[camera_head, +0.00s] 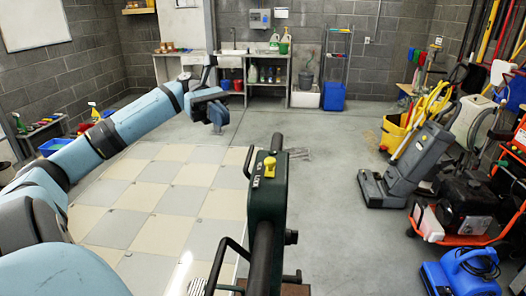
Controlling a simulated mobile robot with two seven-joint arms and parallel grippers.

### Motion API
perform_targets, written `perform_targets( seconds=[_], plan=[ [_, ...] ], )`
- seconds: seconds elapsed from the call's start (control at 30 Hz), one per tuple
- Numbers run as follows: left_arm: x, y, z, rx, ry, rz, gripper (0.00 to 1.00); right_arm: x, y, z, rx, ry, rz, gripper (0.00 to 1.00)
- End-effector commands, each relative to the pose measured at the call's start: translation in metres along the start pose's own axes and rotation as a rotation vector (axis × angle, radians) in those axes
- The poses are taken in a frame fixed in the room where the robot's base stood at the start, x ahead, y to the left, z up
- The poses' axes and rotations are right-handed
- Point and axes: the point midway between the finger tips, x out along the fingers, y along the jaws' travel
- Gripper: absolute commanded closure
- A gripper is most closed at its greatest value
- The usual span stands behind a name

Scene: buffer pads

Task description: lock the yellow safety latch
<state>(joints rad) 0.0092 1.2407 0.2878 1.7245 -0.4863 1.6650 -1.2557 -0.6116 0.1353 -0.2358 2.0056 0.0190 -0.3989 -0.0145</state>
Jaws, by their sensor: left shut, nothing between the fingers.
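The yellow safety latch (268,167) is a small yellow knob on top of the dark green control head (267,198) of an upright machine handle, near the middle of the view. My left gripper (217,122) is shut and empty. It appears up and to the left of the latch in the picture, clear of it. The blue left arm reaches in from the left edge. My right gripper is not in view.
A black handle bar (278,143) rises above the control head, and a black side loop (232,262) stands below left. Checkered tiles (135,195) cover the floor at left. A grey floor machine (415,155) and blue blower (462,273) stand at right. Grey floor (345,235) between is clear.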

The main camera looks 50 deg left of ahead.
Motion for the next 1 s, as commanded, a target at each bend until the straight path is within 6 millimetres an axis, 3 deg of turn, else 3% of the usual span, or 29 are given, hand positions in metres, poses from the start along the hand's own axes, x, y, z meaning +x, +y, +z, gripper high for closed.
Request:
perform_targets(
  seconds=[0.27, 0.8, 1.0],
  plan=[
    [0.009, 0.000, 0.000, -0.003, -0.001, -0.002, 1.00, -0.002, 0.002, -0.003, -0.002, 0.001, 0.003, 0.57],
    [0.113, 0.000, 0.003, -0.003, -0.001, -0.002, 1.00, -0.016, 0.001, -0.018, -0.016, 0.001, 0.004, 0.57],
    [0.135, 0.000, 0.002, -0.002, -0.001, -0.001, 1.00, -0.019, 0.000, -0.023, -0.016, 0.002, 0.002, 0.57]
  ],
)
